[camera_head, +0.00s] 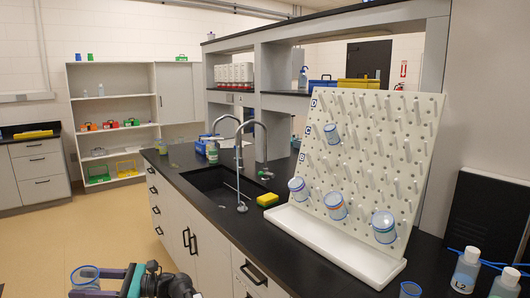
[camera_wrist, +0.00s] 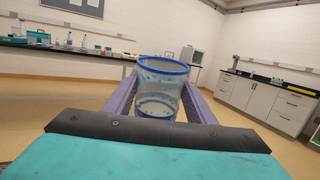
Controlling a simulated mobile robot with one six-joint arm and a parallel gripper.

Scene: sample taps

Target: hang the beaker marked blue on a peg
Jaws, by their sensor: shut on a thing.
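My gripper (camera_wrist: 162,112) is shut on a clear beaker with a blue rim (camera_wrist: 160,88), held between its two fingers in the wrist view. In the head view this beaker (camera_head: 85,276) shows at the bottom left, left of the counter and well away from the pegboard. The white pegboard (camera_head: 375,150) leans on the counter at the right, with rows of pegs and row letters on its left edge. Several beakers hang on it: one higher up (camera_head: 332,134) and lower ones (camera_head: 298,188), (camera_head: 335,205) and (camera_head: 384,226). Many pegs are bare.
A sink (camera_head: 222,182) with tall taps is left of the pegboard, with a yellow sponge (camera_head: 267,199) beside it. Bottles (camera_head: 466,270) and another blue-rimmed vessel (camera_head: 410,289) stand at the counter's right front. The floor at left is clear.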

